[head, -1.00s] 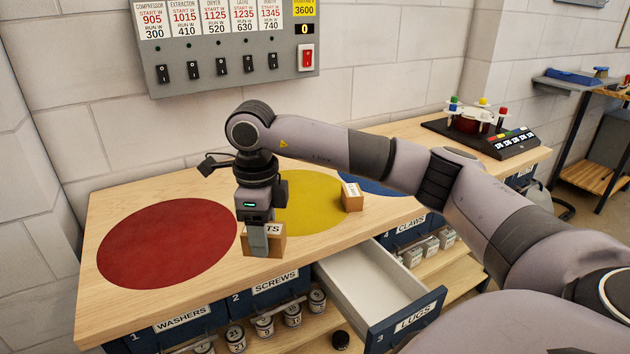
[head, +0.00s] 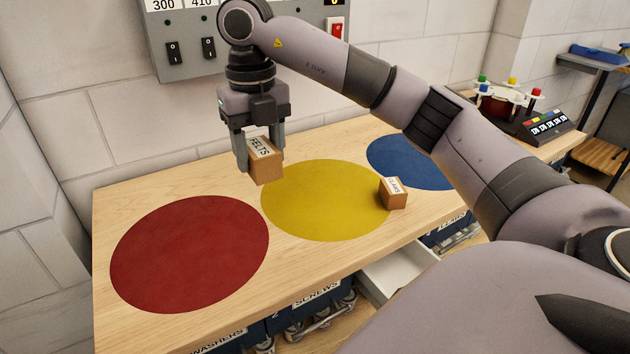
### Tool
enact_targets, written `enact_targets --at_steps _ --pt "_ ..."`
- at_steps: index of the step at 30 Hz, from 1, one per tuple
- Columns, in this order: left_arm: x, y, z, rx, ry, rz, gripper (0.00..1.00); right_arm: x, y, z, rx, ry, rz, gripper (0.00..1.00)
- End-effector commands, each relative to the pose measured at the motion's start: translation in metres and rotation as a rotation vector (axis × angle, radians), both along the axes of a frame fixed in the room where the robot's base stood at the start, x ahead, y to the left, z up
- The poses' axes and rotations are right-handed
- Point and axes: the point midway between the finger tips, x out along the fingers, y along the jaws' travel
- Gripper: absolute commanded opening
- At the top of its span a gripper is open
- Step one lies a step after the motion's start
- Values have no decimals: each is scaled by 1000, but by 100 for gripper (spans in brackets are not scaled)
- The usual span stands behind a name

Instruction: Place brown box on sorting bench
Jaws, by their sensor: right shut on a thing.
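My right gripper (head: 259,158) is shut on a brown box (head: 266,172) with a white label reading FELTS. It holds the box above the back of the wooden sorting bench (head: 150,196), between the red circle (head: 190,255) and the yellow circle (head: 325,200). A second brown box (head: 393,196), with a label that seems to read CLAWS, sits at the right edge of the yellow circle. My left gripper is not in view.
A blue circle (head: 408,162) lies on the right part of the bench, partly hidden by my right arm. A drawer (head: 402,268) stands open under the front edge. A switch panel (head: 190,40) hangs on the wall behind.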

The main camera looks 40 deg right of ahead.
Motion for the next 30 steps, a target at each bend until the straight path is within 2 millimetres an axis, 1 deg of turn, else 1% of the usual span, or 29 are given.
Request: enact_targets --at_steps 3,12,17,19,22,28,30 --pt "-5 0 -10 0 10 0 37 -1 1 -22 1 5 3 20" --pt "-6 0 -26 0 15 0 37 -1 1 -83 1 5 3 20" --pt "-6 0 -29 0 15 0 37 -2 1 -118 0 5 3 20" --pt "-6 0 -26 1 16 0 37 -1 0 -130 -1 4 2 20" --pt "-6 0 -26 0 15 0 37 -1 0 -145 0 2 2 20" --pt "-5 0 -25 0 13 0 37 -1 0 -158 -1 1 1 20" --pt "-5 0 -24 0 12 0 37 -1 0 -167 -1 3 2 20"
